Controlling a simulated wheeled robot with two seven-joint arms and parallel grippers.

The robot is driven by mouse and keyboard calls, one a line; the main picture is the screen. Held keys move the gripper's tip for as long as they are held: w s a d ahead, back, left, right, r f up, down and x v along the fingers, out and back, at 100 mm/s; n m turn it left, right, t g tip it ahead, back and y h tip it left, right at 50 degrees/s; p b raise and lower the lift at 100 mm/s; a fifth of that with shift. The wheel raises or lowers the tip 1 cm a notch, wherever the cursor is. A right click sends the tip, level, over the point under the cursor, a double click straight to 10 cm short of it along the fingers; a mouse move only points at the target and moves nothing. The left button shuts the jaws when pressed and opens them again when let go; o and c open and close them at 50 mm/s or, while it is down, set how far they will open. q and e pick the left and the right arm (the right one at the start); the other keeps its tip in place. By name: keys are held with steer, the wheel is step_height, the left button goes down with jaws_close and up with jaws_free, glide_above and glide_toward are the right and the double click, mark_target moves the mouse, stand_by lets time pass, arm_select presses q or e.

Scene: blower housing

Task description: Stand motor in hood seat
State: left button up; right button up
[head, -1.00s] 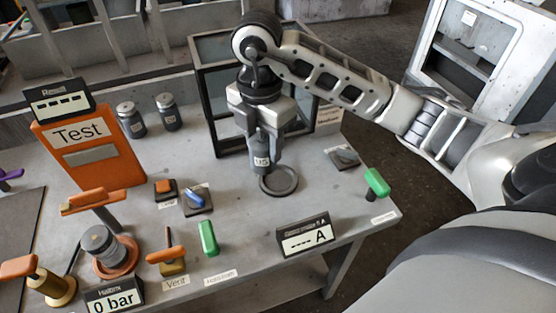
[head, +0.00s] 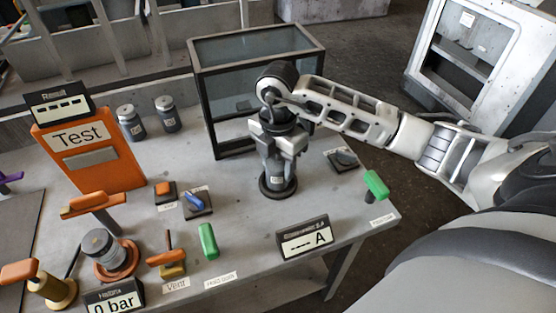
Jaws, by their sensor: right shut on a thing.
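My right gripper (head: 279,150) points down and is shut on a grey motor (head: 276,176), a small upright cylinder. The motor's lower end is within the dark round ring seat (head: 264,191) on the table, in front of the black-framed glass hood. It looks upright; whether its base touches the bottom of the seat cannot be told. The gripper hides the motor's upper part. My left gripper is not in view.
The glass hood (head: 196,92) stands just behind the gripper. Two grey motors (head: 168,114) stand at the back left. An orange Test panel (head: 118,168), a blue switch (head: 194,203), an ammeter display (head: 306,239) and a green-handled lever (head: 376,185) surround the seat.

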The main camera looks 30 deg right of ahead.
steer(key=shift+f, duration=0.15)
steer(key=o, duration=1.2)
step_height(320, 180, up, 12)
steer(key=shift+f, duration=0.1)
steer(key=shift+r, duration=0.35)
